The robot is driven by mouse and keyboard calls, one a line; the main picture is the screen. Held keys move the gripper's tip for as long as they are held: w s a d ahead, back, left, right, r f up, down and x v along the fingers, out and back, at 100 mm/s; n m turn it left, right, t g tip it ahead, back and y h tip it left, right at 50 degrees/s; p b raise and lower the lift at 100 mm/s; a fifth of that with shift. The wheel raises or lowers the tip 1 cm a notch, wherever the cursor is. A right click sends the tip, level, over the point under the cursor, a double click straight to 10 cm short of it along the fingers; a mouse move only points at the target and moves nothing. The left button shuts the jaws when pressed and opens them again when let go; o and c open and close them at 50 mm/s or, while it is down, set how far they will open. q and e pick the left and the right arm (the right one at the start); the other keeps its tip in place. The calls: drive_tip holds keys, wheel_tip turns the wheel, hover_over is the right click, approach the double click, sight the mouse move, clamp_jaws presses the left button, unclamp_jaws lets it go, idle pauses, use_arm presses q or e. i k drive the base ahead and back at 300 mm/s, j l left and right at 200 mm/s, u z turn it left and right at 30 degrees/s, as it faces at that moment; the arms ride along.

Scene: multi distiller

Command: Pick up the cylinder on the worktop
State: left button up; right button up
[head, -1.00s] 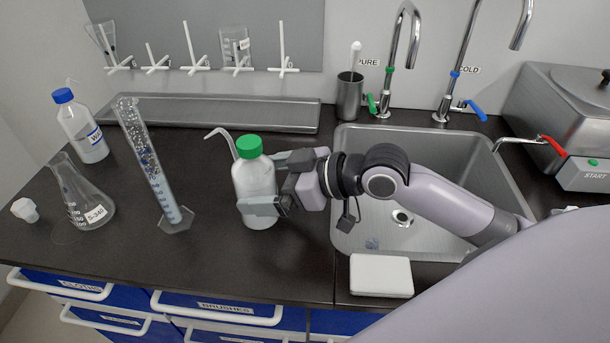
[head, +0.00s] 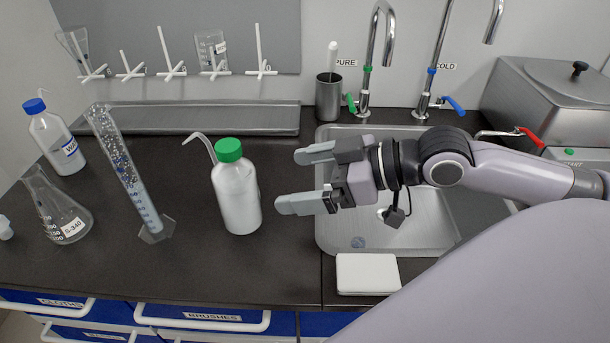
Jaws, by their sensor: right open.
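A tall clear graduated cylinder (head: 126,168) with a hexagonal foot stands on the dark worktop (head: 200,268), left of the green-capped wash bottle. It leans in the picture and has drops or specks inside its upper part. My right gripper (head: 285,180) is open and empty, right of the wash bottle (head: 238,197) and apart from it. The bottle stands between the gripper and the cylinder. My left gripper is not in view.
A blue-capped bottle (head: 57,142) and a conical flask (head: 62,215) stand left of the cylinder. A metal tray (head: 200,118) lies behind. The sink (head: 335,235) and a white box (head: 367,273) are at right. A drying rack with pegs (head: 170,66) is on the wall.

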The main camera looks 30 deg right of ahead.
sight(156, 227)
drive_tip(key=k, duration=1)
